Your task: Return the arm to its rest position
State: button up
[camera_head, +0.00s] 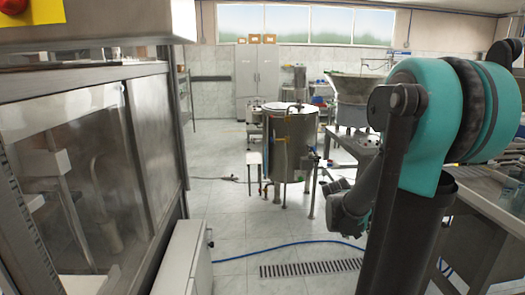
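My arm (425,120), with teal and black joint covers and dark grey links, stands at the right of the head view. It is bent, with a grey lower section (355,205) reaching left behind a dark upright part. A small dark end piece (335,186) shows at its left tip and appears to be my gripper. It is too small and partly covered to tell whether the fingers are open or shut. I see nothing held in it. It appears to be in free air above the tiled floor.
A glass-sided metal machine (160,130) fills the left side. A steel tank (290,145) on legs stands ahead, with a hopper (352,90) behind it to the right. A worktable (500,210) is close on the right. A blue hose (270,246) crosses the open floor near a drain grate (310,268).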

jog(key=s+a+f+n+y, duration=0.1)
jog(key=s+a+f+y, duration=0.1)
jog(key=s+a, duration=0.5)
jog(key=s+a+f+n+y, duration=0.1)
jog(key=s+a+f+y, duration=0.1)
jog(key=s+a, duration=0.5)
jog(key=shift+s+f+y, duration=0.25)
jog(key=shift+s+y, duration=0.3)
jog(key=shift+y, duration=0.25)
